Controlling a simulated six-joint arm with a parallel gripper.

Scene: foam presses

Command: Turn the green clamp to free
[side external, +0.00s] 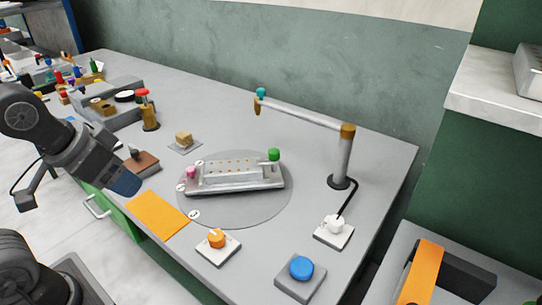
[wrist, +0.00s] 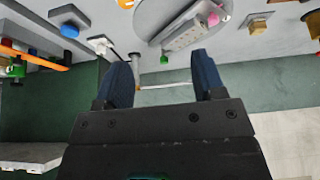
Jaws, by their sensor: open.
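The green clamp (side external: 274,154) is a small green knob at the right end of a grey foam press (side external: 235,188). The press lies on a round grey plate (side external: 240,215). A pink knob (side external: 191,172) is at its left end. In the wrist view the green clamp (wrist: 164,59) shows small between my fingers, well beyond them, and the pink knob (wrist: 213,19) is at the top. My gripper (side external: 126,184) is open and empty, left of the press and clear of it. In the wrist view my gripper (wrist: 162,62) has its two dark blue fingers apart.
A post with a horizontal arm (side external: 305,115) stands behind and right of the press. An orange mat (side external: 158,214), orange knob (side external: 217,238), white switch (side external: 334,226) and blue button (side external: 301,268) lie along the front. A wooden block (side external: 184,138) and red-topped brass piece (side external: 149,112) stand at the back left.

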